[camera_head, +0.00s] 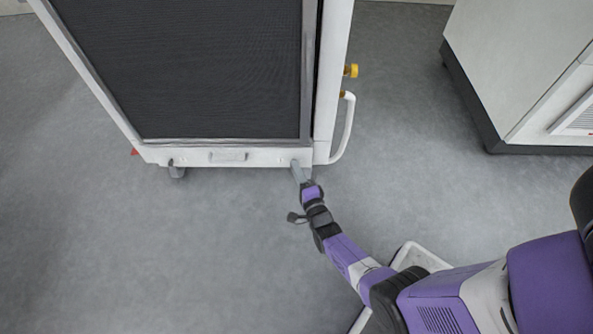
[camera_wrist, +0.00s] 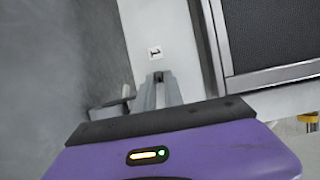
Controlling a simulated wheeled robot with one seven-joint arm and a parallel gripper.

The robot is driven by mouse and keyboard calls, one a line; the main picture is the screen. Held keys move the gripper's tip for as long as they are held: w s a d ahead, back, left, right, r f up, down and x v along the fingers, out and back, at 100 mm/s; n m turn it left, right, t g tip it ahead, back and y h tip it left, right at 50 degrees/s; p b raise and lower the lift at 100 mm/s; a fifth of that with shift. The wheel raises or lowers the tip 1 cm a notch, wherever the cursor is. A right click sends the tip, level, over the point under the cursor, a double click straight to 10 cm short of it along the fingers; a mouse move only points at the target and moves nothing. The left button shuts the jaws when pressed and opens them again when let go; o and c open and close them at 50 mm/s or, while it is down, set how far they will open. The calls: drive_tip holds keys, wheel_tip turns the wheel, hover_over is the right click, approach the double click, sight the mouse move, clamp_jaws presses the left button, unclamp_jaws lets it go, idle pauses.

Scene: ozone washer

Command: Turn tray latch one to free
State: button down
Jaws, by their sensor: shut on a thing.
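The white machine (camera_head: 215,156) has a dark mesh panel (camera_head: 200,70) framed in grey. My gripper (camera_head: 297,168) reaches its lower edge near the right corner. In the wrist view, my gripper (camera_wrist: 159,80) has its grey fingers closed together on a small dark piece, tray latch one (camera_wrist: 159,76), just below a white label marked 1 (camera_wrist: 154,52). The fingers hide most of the latch, so I cannot tell its angle. In the head view the latch is hidden by my gripper.
A recessed handle (camera_head: 228,156) and a small dark fitting (camera_head: 171,162) sit left along the same edge. A white bar handle (camera_head: 347,130) and yellow knob (camera_head: 351,71) stick out at right. A white cabinet (camera_head: 515,60) stands at upper right. The grey floor is otherwise clear.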

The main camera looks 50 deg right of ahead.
drive_tip(key=shift+d, duration=0.15)
drive_tip(key=c, duration=1.4)
unclamp_jaws()
drive_tip(key=shift+c, duration=0.2)
drive_tip(key=p+v, duration=0.4)
drive_tip(key=v, duration=0.3)
drive_tip(key=shift+s+a, duration=0.25)
drive_tip(key=shift+s, duration=0.1)
